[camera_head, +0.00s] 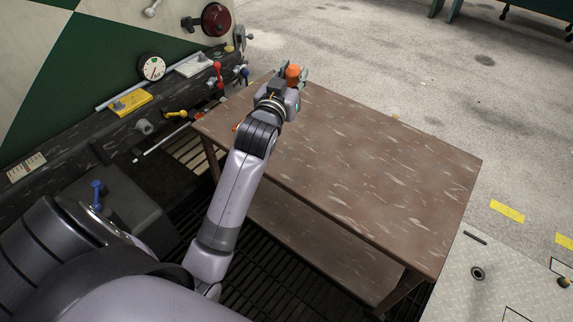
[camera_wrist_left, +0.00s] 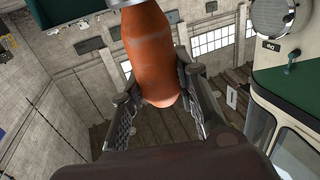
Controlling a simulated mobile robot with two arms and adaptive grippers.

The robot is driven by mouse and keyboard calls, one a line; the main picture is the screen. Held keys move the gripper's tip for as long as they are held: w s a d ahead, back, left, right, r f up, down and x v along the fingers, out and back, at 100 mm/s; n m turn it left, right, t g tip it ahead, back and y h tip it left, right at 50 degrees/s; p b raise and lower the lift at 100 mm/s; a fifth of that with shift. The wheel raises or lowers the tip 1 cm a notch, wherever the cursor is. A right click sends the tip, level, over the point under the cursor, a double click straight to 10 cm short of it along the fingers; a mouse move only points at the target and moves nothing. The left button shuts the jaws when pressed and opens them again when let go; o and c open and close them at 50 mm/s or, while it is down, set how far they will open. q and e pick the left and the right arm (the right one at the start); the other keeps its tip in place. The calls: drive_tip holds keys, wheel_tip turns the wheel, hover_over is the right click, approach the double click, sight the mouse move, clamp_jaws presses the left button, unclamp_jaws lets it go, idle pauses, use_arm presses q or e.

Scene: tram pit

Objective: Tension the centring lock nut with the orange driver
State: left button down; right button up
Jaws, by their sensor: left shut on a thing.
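My left gripper (camera_head: 290,79) is above the far left end of the brown table. It is shut on the orange driver (camera_head: 293,71). In the left wrist view, the driver's rounded orange body (camera_wrist_left: 152,55) stands between the two dark fingers of the left gripper (camera_wrist_left: 160,88). The driver's working end is not clear in either view. A grey nut-like piece (camera_head: 143,127) is on the dark beam at left, well away from the gripper; I cannot tell whether it is the centring lock nut. My right gripper is not in view.
The brown table (camera_head: 380,165) looks bare over most of its top. Along the beam are a dial gauge (camera_head: 151,67), a yellow block (camera_head: 130,102), a red-handled lever (camera_head: 218,72) and a yellow lever (camera_head: 176,114). A blue-handled piece (camera_head: 97,194) stands nearer me.

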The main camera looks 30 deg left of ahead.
use_arm(q)
drive_tip(key=a, duration=0.1)
drive_tip(key=w+a, duration=0.1)
drive_tip(key=a+y, duration=0.1)
drive_tip(key=shift+w+r+n+b, duration=0.15)
drive_tip(key=shift+r+n+b, duration=0.1)
drive_tip(key=shift+n+b, duration=0.1)
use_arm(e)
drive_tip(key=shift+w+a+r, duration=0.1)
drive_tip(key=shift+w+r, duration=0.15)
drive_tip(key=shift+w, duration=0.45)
use_arm(q)
wheel_tip(320, 180, down, 20)
drive_tip(key=b, duration=0.4)
drive_tip(key=shift+r+b, duration=0.15)
drive_tip(key=shift+b, duration=0.2)
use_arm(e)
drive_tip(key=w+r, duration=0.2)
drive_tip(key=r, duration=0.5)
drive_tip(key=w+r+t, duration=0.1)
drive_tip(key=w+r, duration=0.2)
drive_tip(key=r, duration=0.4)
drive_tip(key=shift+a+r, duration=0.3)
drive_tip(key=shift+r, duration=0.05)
use_arm(q)
drive_tip(key=shift+d, duration=0.1)
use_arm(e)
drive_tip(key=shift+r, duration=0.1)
